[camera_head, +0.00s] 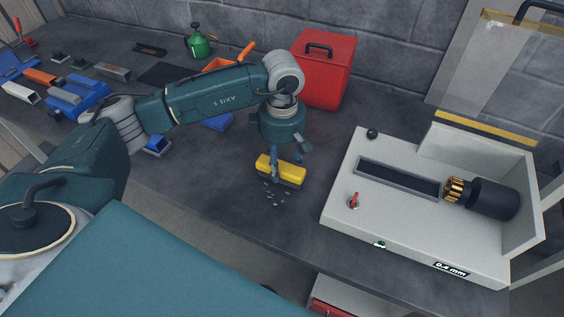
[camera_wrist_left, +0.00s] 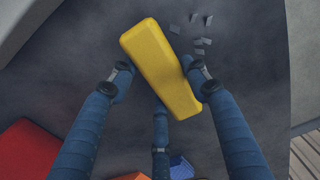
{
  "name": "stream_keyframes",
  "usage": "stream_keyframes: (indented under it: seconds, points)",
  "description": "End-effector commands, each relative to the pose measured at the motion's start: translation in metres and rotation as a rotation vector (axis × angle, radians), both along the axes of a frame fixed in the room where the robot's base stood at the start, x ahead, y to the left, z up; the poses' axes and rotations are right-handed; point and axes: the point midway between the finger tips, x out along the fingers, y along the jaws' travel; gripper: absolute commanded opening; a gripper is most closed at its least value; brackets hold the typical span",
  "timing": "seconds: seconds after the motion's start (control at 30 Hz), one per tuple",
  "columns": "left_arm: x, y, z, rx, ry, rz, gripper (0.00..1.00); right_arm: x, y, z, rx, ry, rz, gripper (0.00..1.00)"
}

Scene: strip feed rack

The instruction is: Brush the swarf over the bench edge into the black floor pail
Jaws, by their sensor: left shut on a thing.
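My left gripper (camera_head: 275,160) reaches down over the bench and is shut on a yellow block-shaped brush (camera_head: 287,173). In the left wrist view the brush (camera_wrist_left: 158,65) sits between its blue fingers, and its bristles are hidden. I cannot tell whether the brush touches the bench top. The swarf (camera_head: 275,194), small grey flakes, lies on the bench (camera_head: 225,180) just on the front-edge side of the brush. In the left wrist view the swarf (camera_wrist_left: 201,35) lies beside the brush's upper end. My right gripper is not in view.
A light grey machine (camera_head: 345,205) with a dark slot and black cylinder stands to the right. A red box (camera_head: 325,72) stands behind the gripper. A green sprayer (camera_head: 197,42), blue bins and metal pieces lie back left. The bench front near the swarf is clear.

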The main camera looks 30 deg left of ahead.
Motion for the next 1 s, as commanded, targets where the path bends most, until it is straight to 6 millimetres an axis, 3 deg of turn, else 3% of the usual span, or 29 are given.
stream_keyframes:
  seconds: [0.67, 1.0]
  points:
    - [0.000, 0.000, -0.011, 0.000, -0.001, 0.000, 0.24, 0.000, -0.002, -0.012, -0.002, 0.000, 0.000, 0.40]
    - [-0.023, -0.001, -0.010, 0.000, 0.000, -0.001, 0.24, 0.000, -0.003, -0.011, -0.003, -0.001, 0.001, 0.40]
